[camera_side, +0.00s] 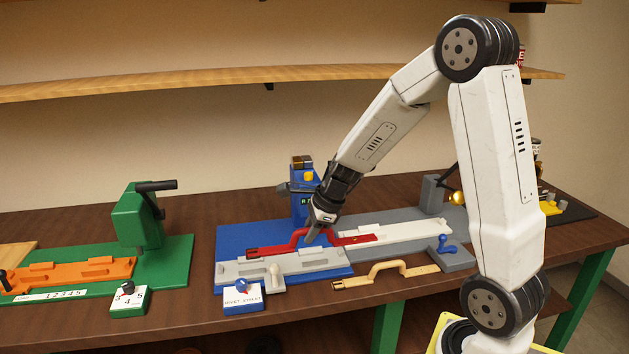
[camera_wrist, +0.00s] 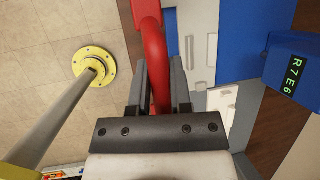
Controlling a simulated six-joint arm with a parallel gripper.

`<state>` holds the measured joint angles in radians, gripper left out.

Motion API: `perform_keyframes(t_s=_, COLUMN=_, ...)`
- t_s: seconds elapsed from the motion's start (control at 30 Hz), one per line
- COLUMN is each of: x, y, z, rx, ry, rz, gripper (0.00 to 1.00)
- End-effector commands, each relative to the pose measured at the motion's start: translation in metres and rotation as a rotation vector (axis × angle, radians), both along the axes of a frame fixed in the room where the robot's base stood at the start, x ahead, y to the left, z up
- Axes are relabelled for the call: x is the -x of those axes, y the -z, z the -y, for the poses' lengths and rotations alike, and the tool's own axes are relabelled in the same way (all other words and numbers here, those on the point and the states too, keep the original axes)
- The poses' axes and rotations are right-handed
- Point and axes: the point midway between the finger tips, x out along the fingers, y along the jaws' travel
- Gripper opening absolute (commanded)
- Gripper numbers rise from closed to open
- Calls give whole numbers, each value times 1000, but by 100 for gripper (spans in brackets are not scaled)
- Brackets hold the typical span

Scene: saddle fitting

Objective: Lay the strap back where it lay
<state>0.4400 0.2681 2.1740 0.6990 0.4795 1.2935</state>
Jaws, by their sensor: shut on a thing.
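My gripper (camera_side: 318,224) is shut on the raised middle of a red strap (camera_side: 357,239). In the wrist view the red strap (camera_wrist: 152,45) runs up between the two grey fingers (camera_wrist: 160,85). The strap's left end is over the blue plate, just behind a light grey fixture (camera_side: 305,260); its right end is beside a long pale bar (camera_side: 410,232). I cannot tell whether the strap touches anything below. A tan strap (camera_side: 386,271) of similar shape lies on the table in front.
A blue press (camera_side: 302,195) with a lit display stands behind the strap. A white label block (camera_side: 242,299) with a blue knob is in front. A grey lever block (camera_side: 447,255) sits to the right. A green press (camera_side: 138,220) and orange fixture (camera_side: 85,273) are at left.

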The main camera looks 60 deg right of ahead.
Motion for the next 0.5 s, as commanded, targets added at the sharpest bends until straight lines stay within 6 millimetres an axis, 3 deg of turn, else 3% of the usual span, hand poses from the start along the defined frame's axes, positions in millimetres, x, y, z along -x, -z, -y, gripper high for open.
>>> perform_keyframes(t_s=0.5, x=-64, y=30, z=16, rx=0, ry=-1, rz=0, gripper=0)
